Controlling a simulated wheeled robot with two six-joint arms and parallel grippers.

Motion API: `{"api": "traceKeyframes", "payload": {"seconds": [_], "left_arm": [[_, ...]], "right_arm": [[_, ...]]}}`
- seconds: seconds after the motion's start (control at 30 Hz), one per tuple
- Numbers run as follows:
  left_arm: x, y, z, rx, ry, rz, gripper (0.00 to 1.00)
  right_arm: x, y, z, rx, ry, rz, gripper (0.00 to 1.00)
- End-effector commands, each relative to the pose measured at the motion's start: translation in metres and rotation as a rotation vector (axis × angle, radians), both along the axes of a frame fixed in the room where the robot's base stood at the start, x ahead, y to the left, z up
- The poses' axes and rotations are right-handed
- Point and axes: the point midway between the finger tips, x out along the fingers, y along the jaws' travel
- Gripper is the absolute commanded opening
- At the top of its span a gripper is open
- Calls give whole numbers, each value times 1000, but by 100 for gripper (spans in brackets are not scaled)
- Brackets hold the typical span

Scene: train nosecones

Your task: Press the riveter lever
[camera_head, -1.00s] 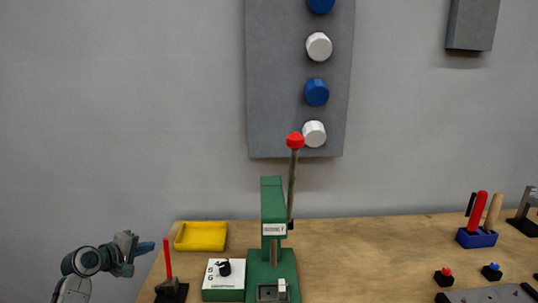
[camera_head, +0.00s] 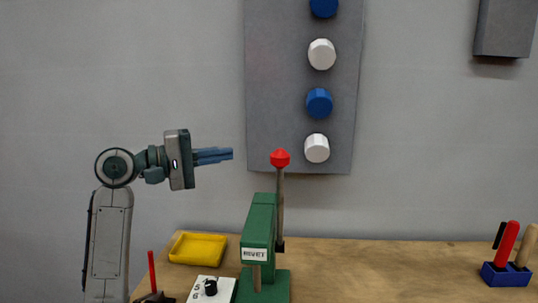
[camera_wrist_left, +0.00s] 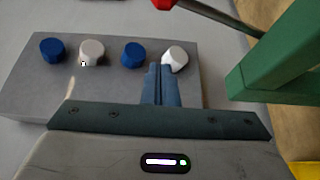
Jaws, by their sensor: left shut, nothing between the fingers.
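The green riveter (camera_head: 259,235) stands upright on the wooden table. Its lever (camera_head: 281,195) rises from the riveter's side to a red knob (camera_head: 280,158). My left gripper (camera_head: 231,153) is shut and empty. It points right in the head view, at about the knob's height and to the left of it, apart from the lever. In the left wrist view the shut blue fingers (camera_wrist_left: 161,68) show in the middle. The lever (camera_wrist_left: 215,15) with its red knob (camera_wrist_left: 163,4) crosses the top edge, and the green riveter body (camera_wrist_left: 275,60) is at the right. My right gripper is not in view.
A yellow tray (camera_head: 198,249), a white switch box (camera_head: 208,290) and a red-handled lever (camera_head: 152,272) stand left of the riveter. A blue holder (camera_head: 508,275) with handles is at the right. A grey wall panel (camera_head: 275,110) carries blue and white knobs.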

Motion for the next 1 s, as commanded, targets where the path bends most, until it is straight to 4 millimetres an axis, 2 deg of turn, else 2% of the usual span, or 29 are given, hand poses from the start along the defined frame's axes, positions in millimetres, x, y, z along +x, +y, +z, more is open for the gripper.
{"api": "traceKeyframes", "payload": {"seconds": [0.1, 0.27, 0.73, 0.8, 1.0], "left_arm": [[1, -1, 0, 0, 0, 1, 0], [6, -13, 2, -2, 0, -2, 0], [46, -95, 4, -3, 4, -2, 0], [31, -92, 3, 0, -1, 2, 0], [10, -94, 1, -1, 0, 2, 0]], "right_arm": [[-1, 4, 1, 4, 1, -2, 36], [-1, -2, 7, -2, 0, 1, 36], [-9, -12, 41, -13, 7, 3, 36], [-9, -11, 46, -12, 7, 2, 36], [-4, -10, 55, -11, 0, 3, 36]]}}
